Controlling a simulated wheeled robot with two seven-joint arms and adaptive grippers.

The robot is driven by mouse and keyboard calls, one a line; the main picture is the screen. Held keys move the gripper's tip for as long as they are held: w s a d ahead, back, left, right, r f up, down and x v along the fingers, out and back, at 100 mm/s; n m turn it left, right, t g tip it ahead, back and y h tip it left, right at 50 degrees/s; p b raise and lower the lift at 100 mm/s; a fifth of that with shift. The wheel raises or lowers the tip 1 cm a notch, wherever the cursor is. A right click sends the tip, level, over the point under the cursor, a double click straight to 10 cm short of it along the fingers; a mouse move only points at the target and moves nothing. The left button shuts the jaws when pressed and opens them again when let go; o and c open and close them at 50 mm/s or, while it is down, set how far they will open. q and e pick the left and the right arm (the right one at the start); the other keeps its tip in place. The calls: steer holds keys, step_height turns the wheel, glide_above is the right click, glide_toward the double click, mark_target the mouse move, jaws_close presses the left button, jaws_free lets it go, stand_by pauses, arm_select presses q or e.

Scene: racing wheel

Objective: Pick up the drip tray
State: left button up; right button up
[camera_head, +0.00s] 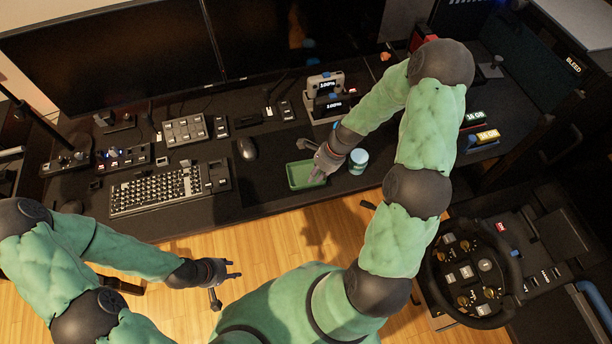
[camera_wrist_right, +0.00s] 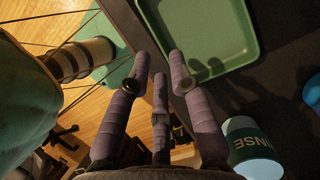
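The drip tray is a shallow green rectangular tray (camera_head: 297,177) lying on the dark desk near its front edge. Its raised rim and flat inside also show at the top of the right wrist view (camera_wrist_right: 205,32). My right gripper (camera_head: 316,168) is over the tray's right part in the head view. In the right wrist view its fingers (camera_wrist_right: 159,68) are spread and empty, with their tips close to the tray's near corner and their shadows on it. Whether they touch the rim is unclear. My left gripper (camera_head: 228,270) is open and empty over the wooden floor in front of the desk.
A white and green cup marked RINSE (camera_head: 358,160) stands just right of the tray, and it shows in the right wrist view (camera_wrist_right: 254,150). Small devices with displays (camera_head: 327,95) stand behind. A steering wheel (camera_head: 470,272) is at lower right.

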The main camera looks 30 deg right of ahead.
mark_target(306, 189)
steer(key=x, duration=0.1)
steer(key=b+x, duration=0.1)
steer(key=x, duration=0.1)
steer(key=b+x, duration=0.1)
steer(key=x, duration=0.1)
steer(key=shift+s+d+f, duration=0.1)
steer(key=shift+s+f, duration=0.05)
steer(key=shift+s, duration=0.05)
steer(key=shift+w+f, duration=0.1)
steer(key=shift+f, duration=0.2)
steer(key=shift+r, duration=0.1)
jaws_close()
